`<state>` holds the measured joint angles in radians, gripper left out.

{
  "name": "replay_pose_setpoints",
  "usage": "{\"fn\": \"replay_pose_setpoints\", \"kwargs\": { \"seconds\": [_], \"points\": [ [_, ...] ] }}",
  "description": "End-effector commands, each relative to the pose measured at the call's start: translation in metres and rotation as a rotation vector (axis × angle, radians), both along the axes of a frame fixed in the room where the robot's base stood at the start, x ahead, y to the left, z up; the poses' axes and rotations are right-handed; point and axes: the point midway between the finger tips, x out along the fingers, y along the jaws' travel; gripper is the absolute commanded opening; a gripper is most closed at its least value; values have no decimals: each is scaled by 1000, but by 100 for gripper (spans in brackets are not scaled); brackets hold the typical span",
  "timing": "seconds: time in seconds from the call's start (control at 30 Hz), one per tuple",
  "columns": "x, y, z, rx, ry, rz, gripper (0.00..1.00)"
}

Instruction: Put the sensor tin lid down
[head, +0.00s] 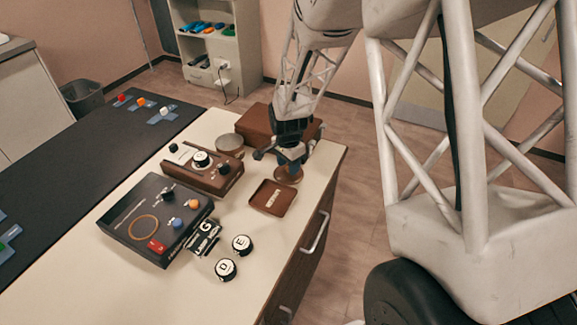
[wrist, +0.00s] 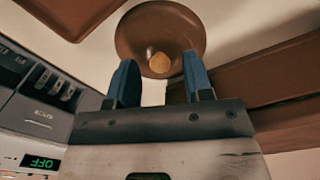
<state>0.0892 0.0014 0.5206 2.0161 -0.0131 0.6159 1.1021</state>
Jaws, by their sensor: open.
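The lid is a round brown disc with a small tan knob; it shows in the wrist view (wrist: 160,30) just beyond my fingertips. In the head view the lid (head: 289,175) is directly below my gripper, at the table surface beside the brown tray. My gripper (head: 290,161) is open, its blue fingers pointing down. In the wrist view the open fingers (wrist: 158,70) stand on either side of the knob, with gaps showing. A round, pale-topped tin (head: 229,144) stands to the left, behind the brown control box.
A shallow brown tray (head: 272,198) lies just in front of the lid. A brown control box (head: 203,168) and a dark console (head: 152,222) stand to the left. A brown case (head: 256,122) lies behind. Lettered round pieces (head: 242,244) are nearer. The table's front-left area is bare.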

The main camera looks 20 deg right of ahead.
Motion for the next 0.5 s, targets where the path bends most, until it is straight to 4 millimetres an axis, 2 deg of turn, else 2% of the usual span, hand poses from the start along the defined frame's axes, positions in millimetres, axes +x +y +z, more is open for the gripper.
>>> {"fn": "replay_pose_setpoints", "kwargs": {
  "seconds": [0.5],
  "points": [
    [1,0,75,0,-2,0,46]
  ]
}}
